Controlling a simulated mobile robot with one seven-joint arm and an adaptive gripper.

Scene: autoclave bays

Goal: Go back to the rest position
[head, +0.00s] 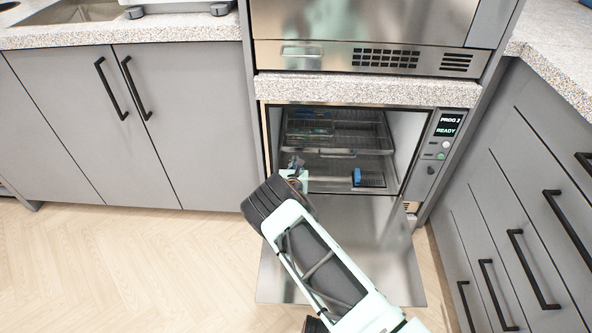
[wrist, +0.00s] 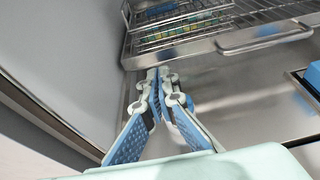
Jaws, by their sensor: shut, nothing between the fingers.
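My gripper (head: 296,164) is at the mouth of the open lower autoclave (head: 419,150), at the left side of its chamber. In the wrist view my gripper (wrist: 161,78) has its blue-padded fingers together at the tips, with nothing held. Its tips point into the chamber, near the front of a wire rack (wrist: 265,35). My arm reaches over the lowered autoclave door (head: 390,250) and hides part of it.
A rack (head: 345,139) in the chamber carries a basket with small coloured items. A dark tray with a blue part (head: 357,177) sits lower right. The panel reads PROG 2 READY. Grey cabinets (head: 150,120) and drawers (head: 530,220) flank the bay. Floor at left (head: 110,265) is clear.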

